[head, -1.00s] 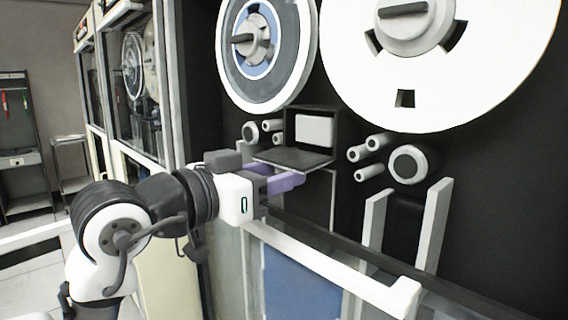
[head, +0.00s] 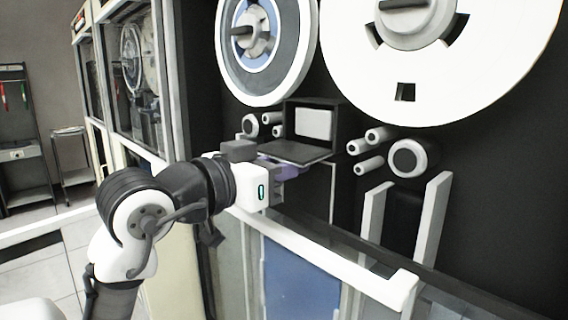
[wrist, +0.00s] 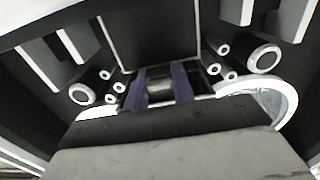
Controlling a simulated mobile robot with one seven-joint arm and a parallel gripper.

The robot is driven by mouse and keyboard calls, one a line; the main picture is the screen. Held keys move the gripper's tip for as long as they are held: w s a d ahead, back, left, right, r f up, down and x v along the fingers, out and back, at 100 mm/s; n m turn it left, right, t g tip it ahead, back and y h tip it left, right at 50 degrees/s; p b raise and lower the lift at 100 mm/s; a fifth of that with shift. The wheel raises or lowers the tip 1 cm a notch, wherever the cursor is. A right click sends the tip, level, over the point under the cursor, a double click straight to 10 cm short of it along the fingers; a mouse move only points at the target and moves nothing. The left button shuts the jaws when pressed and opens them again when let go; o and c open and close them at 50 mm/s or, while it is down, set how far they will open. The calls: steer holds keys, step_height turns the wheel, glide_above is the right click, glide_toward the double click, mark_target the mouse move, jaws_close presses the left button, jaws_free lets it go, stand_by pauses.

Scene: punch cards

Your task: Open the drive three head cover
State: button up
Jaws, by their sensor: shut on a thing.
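The head cover (head: 296,151) of the tape drive is a dark flat panel. It sticks out nearly level from the bottom of a dark box with a pale block (head: 314,124) inside, so the box front is open. My gripper (head: 280,170) is just below the cover, its purple fingers partly hidden by the cover and the gripper body. In the wrist view the fingers (wrist: 160,86) stand on either side of a small grey piece and are shut on it. I take it for part of the cover; its shape is not clear.
A blue and white reel (head: 262,50) and a large white reel (head: 470,60) sit above. Rollers (head: 406,158) flank the box. Pale upright guides (head: 430,220) stand lower right. A white rail (head: 325,262) runs below my gripper. Glass-fronted cabinets (head: 135,85) are at left.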

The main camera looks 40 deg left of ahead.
steer(key=r+g+p, duration=0.1)
steer(key=p, duration=0.1)
steer(key=shift+s+r+g+p, duration=0.1)
steer(key=shift+r+g+p, duration=0.1)
steer(key=shift+g+p, duration=0.2)
steer(key=shift+r+g+p, duration=0.15)
steer(key=shift+g+p, duration=0.45)
steer(key=shift+p, duration=0.15)
steer(key=shift+s+g, duration=0.1)
steer(key=shift+g, duration=0.2)
steer(key=o, duration=1)
steer(key=shift+s, duration=0.1)
steer(key=b+v, duration=0.2)
steer(key=v, duration=1.1)
steer(key=shift+s, duration=0.35)
